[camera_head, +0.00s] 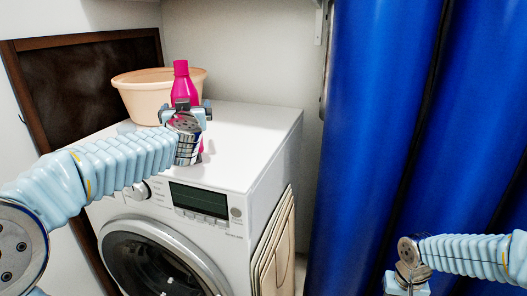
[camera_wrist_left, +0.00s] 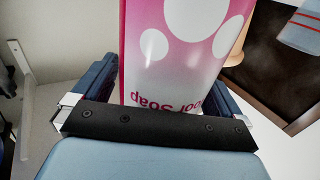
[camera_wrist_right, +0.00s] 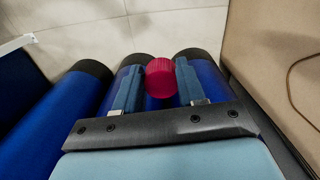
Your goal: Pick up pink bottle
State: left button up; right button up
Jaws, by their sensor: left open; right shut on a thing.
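The pink bottle (camera_head: 181,75) stands upright on top of the white washing machine (camera_head: 255,135). My left gripper (camera_head: 186,106) is at the bottle with its fingers open on either side of it. In the left wrist view the bottle (camera_wrist_left: 175,70), with white spots and soap lettering, stands between the open fingers. The gripper hides the bottle's lower middle in the head view. My right gripper (camera_head: 408,270) is low at the right, in front of the blue cylinders. In the right wrist view it is shut on a small red, ribbed, round cap-like thing (camera_wrist_right: 160,78).
A peach basin (camera_head: 140,93) stands just behind and left of the bottle. A dark framed panel (camera_head: 85,85) leans at the back left. Tall blue cylinders (camera_head: 385,120) stand right of the machine. The right part of the machine's top is clear.

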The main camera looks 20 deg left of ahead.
pick_arm(q)
jog(key=c, duration=1.4)
jog(key=shift+c, duration=1.1)
jog(key=shift+r, duration=0.2)
